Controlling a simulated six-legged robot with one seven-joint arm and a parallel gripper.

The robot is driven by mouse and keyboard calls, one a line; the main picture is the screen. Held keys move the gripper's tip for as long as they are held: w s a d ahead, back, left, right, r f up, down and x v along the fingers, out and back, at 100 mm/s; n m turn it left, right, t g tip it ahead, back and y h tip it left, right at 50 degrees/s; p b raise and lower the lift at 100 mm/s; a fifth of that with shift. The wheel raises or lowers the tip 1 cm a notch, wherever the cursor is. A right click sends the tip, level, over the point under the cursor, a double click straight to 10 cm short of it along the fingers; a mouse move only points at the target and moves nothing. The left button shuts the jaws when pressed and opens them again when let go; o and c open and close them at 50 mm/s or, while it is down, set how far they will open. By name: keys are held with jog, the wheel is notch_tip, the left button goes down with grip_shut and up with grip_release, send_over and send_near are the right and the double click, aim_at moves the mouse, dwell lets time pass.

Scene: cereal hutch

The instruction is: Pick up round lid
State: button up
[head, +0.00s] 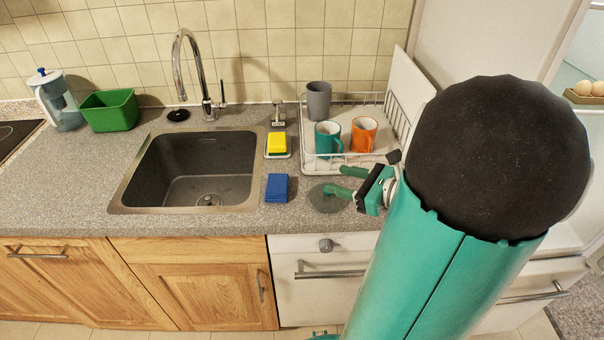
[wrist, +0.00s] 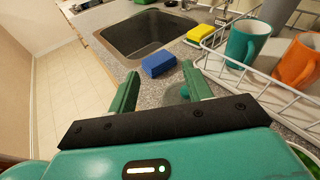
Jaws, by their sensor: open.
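The round lid (head: 323,202) is a flat grey-green disc lying on the counter, right of the blue sponge and in front of the dish rack. In the wrist view the lid (wrist: 174,97) shows partly, with a small teal knob, beside the right finger; the finger hides some of it. My gripper (head: 342,181) is open and empty, with its green fingers pointing left at the lid, close to it. In the wrist view my gripper (wrist: 160,74) has its fingers spread apart. I cannot tell whether a finger touches the lid.
The blue sponge (head: 277,188) lies left of the lid. The wire dish rack (head: 300,133) behind holds a teal mug (head: 328,139), an orange mug (head: 363,134) and a grey cup (head: 318,101). The sink (head: 190,170) is further left. The counter's front edge is close.

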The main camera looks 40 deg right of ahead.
jog(key=s+d+f+m+t+h, duration=0.1)
jog(key=s+d+m+t+h, duration=0.1)
jog(key=d+m, duration=0.15)
send_near(333, 197)
jog(key=shift+n+g, duration=0.3)
jog(key=shift+n, duration=0.05)
jog(key=w+r, duration=0.2)
jog(key=r, duration=0.1)
jog(key=shift+w+a+r, duration=0.1)
jog(key=shift+w+a, duration=0.15)
jog(key=shift+w+f, duration=0.25)
jog(key=shift+f, duration=0.05)
jog(key=shift+x, duration=3.55)
jog(key=shift+r, duration=0.1)
jog(key=c, duration=1.1)
